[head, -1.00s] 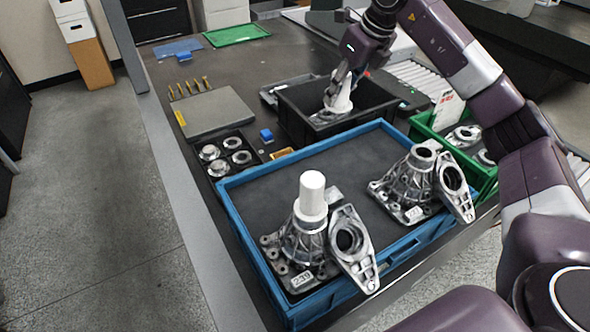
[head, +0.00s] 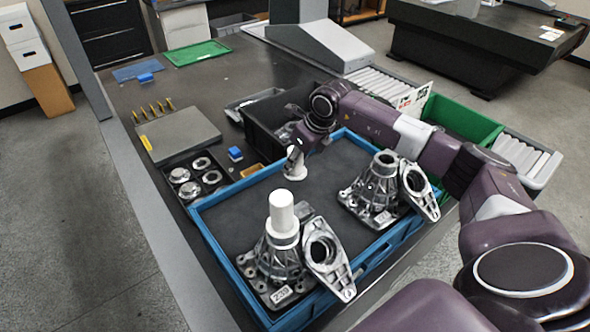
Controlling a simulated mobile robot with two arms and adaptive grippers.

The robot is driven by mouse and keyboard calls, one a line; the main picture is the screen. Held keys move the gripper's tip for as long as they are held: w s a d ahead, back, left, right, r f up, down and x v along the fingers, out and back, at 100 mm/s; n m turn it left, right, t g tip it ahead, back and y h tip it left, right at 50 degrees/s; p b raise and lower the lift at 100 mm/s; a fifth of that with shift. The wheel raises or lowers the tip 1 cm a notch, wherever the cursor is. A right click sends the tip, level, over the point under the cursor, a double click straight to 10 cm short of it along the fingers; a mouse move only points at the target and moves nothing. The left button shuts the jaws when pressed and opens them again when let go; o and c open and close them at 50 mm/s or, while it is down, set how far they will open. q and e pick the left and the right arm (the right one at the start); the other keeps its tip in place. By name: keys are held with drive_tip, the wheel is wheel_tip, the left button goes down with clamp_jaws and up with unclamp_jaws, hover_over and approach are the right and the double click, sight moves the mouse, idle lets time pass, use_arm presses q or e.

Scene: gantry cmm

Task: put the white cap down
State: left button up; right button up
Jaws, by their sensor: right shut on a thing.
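My right gripper (head: 294,158) is shut on a white cap (head: 294,170). It holds the cap over the far part of the blue tray (head: 213,243), near the tray's far rim. I cannot tell whether the cap touches the tray's dark floor. A white cylinder (head: 281,213) stands upright on top of the nearer grey metal casting (head: 279,260) in the tray. The other casting (head: 377,185), at the right of the tray, has an open top with no white part on it. My left gripper is not in view.
A flat bracket (head: 328,258) leans by the nearer casting, another (head: 418,190) by the right one. A black bin (head: 265,130) stands behind the tray, a green bin (head: 460,122) to its right. The tray's middle is bare. A small parts tray (head: 190,178) lies left.

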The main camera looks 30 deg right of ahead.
sight(295, 172)
wheel_tip(295, 172, down, 3)
drive_tip(key=shift+f+p, duration=0.2)
drive_tip(key=shift+p, duration=0.1)
drive_tip(key=shift+f, duration=0.2)
drive_tip(key=o, duration=0.9)
